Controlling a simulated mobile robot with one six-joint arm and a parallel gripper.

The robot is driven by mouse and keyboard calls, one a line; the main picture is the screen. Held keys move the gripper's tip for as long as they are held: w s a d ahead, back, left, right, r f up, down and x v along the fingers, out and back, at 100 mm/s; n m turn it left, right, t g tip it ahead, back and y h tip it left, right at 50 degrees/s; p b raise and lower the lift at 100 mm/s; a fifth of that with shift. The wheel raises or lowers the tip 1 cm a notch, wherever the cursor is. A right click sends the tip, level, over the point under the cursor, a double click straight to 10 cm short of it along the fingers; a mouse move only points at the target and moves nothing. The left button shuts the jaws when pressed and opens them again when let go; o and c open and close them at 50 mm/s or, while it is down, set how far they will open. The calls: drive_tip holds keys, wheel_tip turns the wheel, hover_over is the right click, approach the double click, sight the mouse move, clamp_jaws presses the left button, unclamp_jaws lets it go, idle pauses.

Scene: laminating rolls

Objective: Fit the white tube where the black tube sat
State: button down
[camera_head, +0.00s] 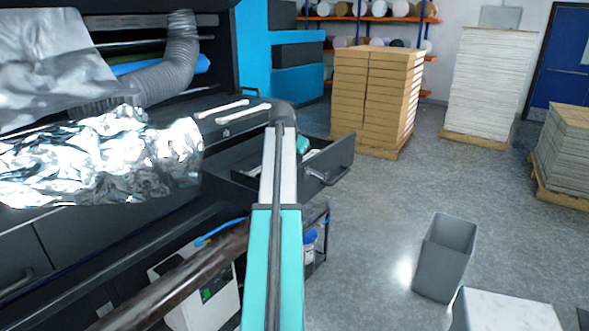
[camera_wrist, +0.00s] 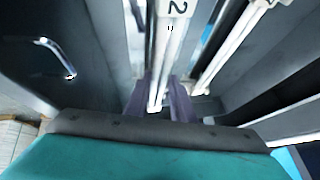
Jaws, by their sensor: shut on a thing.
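In the wrist view, my gripper (camera_wrist: 165,105) has its two dark fingers closed around a white tube (camera_wrist: 167,65). A tag marked "2" sits at the tube's far end, by the picture's top. A second white tube (camera_wrist: 236,48) slants beside it on the right, apart from the fingers. In the head view, my arm hides the fingers; my wrist is over an open drawer (camera_head: 338,160), where a bit of white shows. Two white bars (camera_head: 222,109) lie on the dark machine top. I cannot make out a black tube or its seat for certain.
A crumpled foil sheet (camera_head: 100,160) and a grey hose (camera_head: 170,65) cover the machine at left. A shiny dark brown roll (camera_head: 175,285) slants below. A grey bin (camera_head: 444,257) stands on the floor at right. Stacked cartons (camera_head: 378,95) stand behind; open floor lies between.

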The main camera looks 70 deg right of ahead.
drive_tip(key=shift+f+p, duration=0.4)
drive_tip(key=shift+f, duration=1.35)
drive_tip(key=c, duration=1.5)
unclamp_jaws()
drive_tip(key=shift+b+v, duration=1.25)
drive_tip(key=shift+v, duration=4.75)
